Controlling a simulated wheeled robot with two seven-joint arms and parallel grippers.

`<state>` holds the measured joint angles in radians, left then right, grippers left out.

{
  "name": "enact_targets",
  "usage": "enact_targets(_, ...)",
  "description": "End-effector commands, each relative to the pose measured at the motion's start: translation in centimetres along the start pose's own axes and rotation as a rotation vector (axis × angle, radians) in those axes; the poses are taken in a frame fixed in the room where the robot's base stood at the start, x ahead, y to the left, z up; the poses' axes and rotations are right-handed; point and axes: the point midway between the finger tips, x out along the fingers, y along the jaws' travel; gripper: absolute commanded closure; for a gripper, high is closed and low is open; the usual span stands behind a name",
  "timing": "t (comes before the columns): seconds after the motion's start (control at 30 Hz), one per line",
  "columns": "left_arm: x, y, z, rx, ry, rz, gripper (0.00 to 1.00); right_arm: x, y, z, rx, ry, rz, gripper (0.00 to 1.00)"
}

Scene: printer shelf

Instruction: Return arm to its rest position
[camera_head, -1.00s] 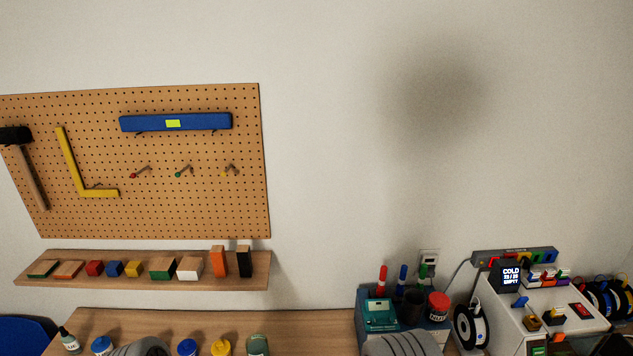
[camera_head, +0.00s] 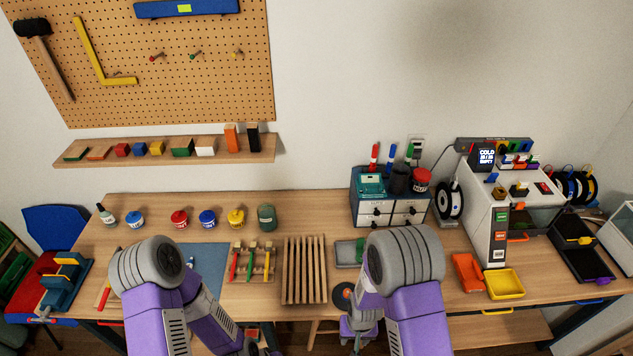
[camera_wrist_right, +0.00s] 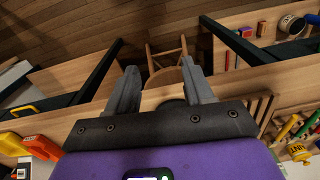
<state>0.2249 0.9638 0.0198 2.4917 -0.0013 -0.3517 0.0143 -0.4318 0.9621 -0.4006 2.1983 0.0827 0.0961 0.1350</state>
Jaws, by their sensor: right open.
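My right arm comes in at the lower middle of the head view, with its grey joint and purple links in front of the workbench (camera_head: 500,312). My right gripper (camera_head: 356,345) is low at the bottom edge of that view, below the bench's front edge. In the right wrist view its two grey fingers (camera_wrist_right: 161,88) stand wide apart with nothing between them; a wooden stool (camera_wrist_right: 168,72) shows on the floor beyond. My left arm is bent at the lower left, and its dark gripper (camera_head: 262,350) is partly cut off by the bottom edge, so its jaws are unclear.
A slatted wooden rack (camera_head: 304,270), a blue mat (camera_head: 207,262) and a tool holder (camera_head: 250,262) lie near the arms. A drawer unit (camera_head: 392,213), a printer (camera_head: 490,215) and a yellow bin (camera_head: 504,284) stand right.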

Motion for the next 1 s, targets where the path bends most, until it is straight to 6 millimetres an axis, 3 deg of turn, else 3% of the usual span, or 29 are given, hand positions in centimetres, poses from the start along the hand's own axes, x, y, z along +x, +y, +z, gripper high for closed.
enact_targets(0.03, 1.2, -0.5, -0.1, 0.000, 0.000, 0.000, 0.44, 1.6, 0.2, 0.3, 0.009, -0.004, -0.011, 0.48)
enact_targets(0.37, 6.0, -2.2, -0.3, 0.000, 0.001, 0.000, 0.44, 8.7, 0.9, 3.6, 0.057, -0.030, -0.105, 0.48)
enact_targets(0.63, 12.6, -4.7, -0.6, 0.000, 0.000, 0.000, 0.44, 16.6, 0.5, 7.2, 0.139, -0.025, -0.247, 0.48)
enact_targets(0.8, 15.1, -5.6, -0.7, 0.000, 0.000, 0.000, 0.44, 18.9, 0.1, 8.3, 0.180, -0.003, -0.312, 0.48)
enact_targets(1.0, 15.7, -5.9, -0.7, 0.000, 0.001, 0.000, 0.44, 19.4, -0.2, 8.6, 0.196, 0.011, -0.339, 0.48)
